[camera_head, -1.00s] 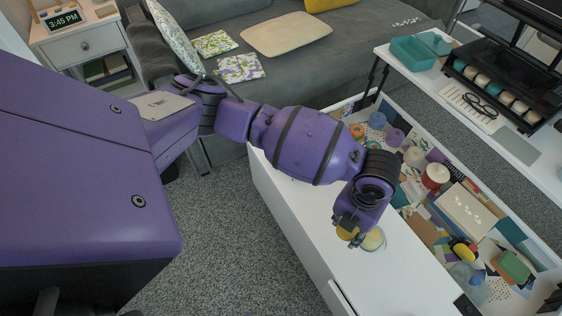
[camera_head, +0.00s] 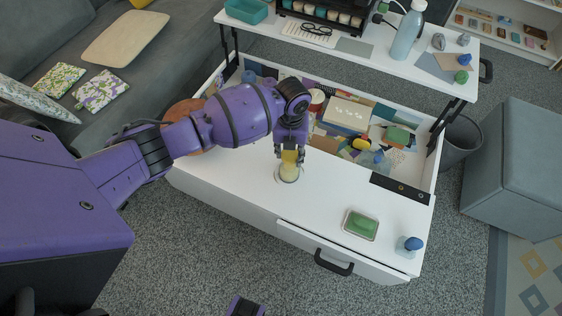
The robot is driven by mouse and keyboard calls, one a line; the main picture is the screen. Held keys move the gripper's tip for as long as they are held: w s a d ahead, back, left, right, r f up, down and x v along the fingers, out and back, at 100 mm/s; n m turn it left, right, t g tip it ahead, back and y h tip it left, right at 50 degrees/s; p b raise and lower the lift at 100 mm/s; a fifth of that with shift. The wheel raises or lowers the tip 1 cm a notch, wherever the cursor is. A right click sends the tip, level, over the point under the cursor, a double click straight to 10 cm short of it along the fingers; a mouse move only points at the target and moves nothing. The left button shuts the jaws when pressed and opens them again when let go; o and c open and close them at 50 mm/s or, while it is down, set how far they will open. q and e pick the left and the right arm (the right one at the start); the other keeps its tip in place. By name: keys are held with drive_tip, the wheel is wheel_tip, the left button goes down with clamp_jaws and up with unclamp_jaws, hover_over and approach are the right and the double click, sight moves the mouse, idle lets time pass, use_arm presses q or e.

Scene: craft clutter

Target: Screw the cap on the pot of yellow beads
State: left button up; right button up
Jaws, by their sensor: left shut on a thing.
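My left gripper (camera_head: 291,148) points down over the white tabletop and is shut on a yellow cap (camera_head: 290,157). A small clear pot (camera_head: 288,174) with pale yellow contents stands upright on the tabletop, directly below the gripper. The cap appears over the pot's mouth. From this angle I cannot tell whether the two touch.
A tray with a green block (camera_head: 361,224) and a small jar with a blue top (camera_head: 411,244) stand on the tabletop (camera_head: 252,192) to the right. Behind lies an open compartment with craft clutter, including a white box (camera_head: 347,115). The raised shelf holds a bottle (camera_head: 407,35).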

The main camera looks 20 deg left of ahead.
sight(290, 154)
use_arm(q)
drive_tip(key=shift+w, duration=0.1)
drive_tip(key=shift+r, duration=0.1)
drive_tip(key=shift+f+b, duration=0.8)
drive_tip(key=shift+f, duration=1.4)
use_arm(e)
drive_tip(key=shift+s+f, duration=0.1)
drive_tip(key=shift+f, duration=0.5)
drive_tip(key=shift+s+f, duration=0.15)
drive_tip(key=shift+s, duration=0.05)
drive_tip(key=shift+w+r, duration=0.15)
drive_tip(key=shift+r, duration=0.05)
use_arm(q)
drive_tip(key=shift+f, duration=0.1)
